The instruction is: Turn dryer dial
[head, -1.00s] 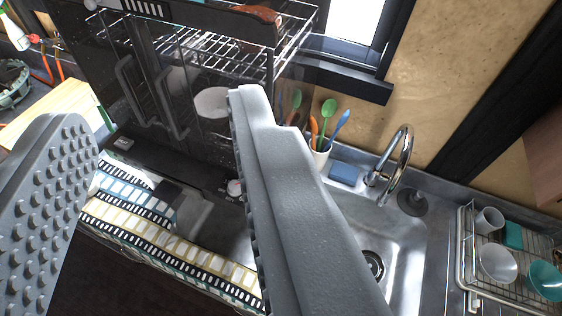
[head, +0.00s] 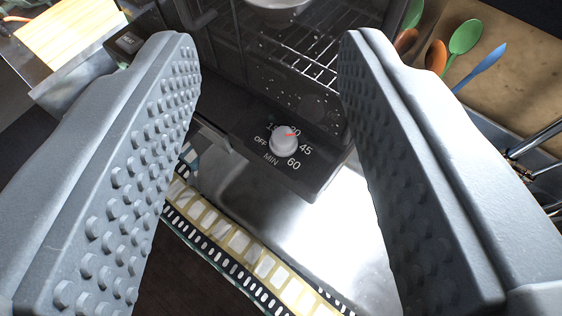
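My gripper (head: 270,45) is wide open, with one studded grey finger on each side of the picture. The dial shows in the gap between the fingers, and neither finger appears to touch it.
Wire racks and a white bowl (head: 276,8) are inside the dryer above the dial. A patterned towel (head: 240,245) lies along the counter edge below. Green, orange and blue utensils (head: 466,36) stand at the right. A wooden board (head: 68,30) is at the upper left.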

